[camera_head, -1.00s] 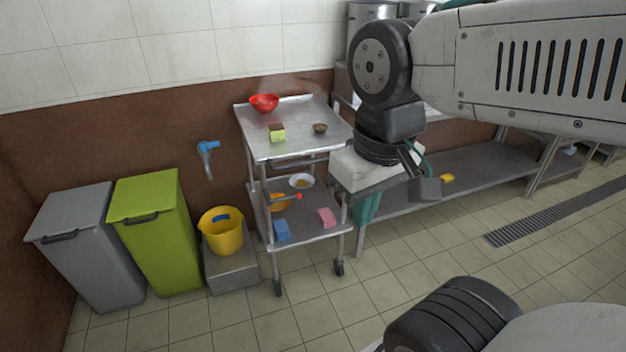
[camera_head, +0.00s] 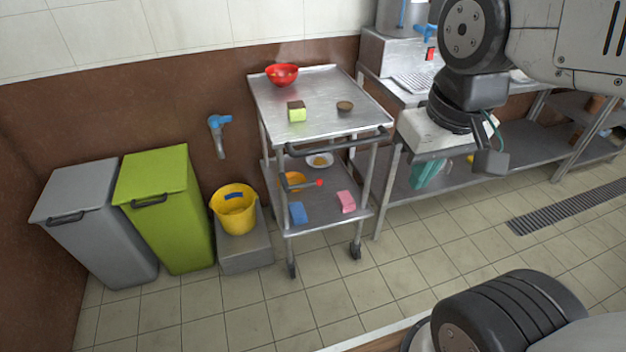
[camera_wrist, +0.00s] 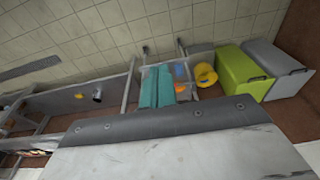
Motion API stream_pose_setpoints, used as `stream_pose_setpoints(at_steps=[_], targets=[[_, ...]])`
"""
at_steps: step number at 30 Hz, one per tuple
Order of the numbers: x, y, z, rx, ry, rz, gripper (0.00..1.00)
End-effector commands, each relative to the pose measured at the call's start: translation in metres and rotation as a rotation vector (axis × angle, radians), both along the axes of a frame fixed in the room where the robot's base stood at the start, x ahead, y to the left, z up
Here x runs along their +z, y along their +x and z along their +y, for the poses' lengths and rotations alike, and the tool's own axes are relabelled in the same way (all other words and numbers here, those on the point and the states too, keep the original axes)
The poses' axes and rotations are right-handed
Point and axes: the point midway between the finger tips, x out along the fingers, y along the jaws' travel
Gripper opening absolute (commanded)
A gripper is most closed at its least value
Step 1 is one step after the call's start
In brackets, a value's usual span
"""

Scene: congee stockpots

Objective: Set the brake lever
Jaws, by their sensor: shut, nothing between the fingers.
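A lever with a red knob (camera_head: 319,183) sticks out at the near side of the steel trolley (camera_head: 355,124), between its top and lower shelf. It points roughly sideways to the right in the head view. I take it for the brake lever; it is small, and its pivot is hard to make out. My gripper (camera_head: 440,154) hangs to the right of the trolley, well apart from the lever. It is shut and empty. In the wrist view my gripper (camera_wrist: 165,126) fills the bottom, and the lever cannot be made out.
The trolley carries a red bowl (camera_head: 282,74), a sponge (camera_head: 297,112), a small brown bowl (camera_head: 345,106) and lower-shelf items. A yellow bucket (camera_head: 235,210), a green bin (camera_head: 165,208) and a grey bin (camera_head: 95,225) stand left. A steel bench (camera_head: 420,205) stands right. Floor in front is clear.

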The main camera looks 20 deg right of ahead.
Motion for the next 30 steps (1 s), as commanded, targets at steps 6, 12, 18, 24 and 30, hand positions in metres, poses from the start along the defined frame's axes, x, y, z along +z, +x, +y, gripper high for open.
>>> stream_pose_setpoints(at_steps=[6,12,18,24,30], targets=[[-0.041,0.099,0.007,0.003,0.014,-0.153,0.0],[-0.092,0.19,0.015,0.0,0.025,-0.34,0.0],[-0.15,0.259,0.023,-0.007,0.034,-0.526,0.0],[-0.212,0.303,0.029,-0.014,0.038,-0.71,0.0],[-0.259,0.318,0.033,-0.014,0.038,-0.867,0.0]])
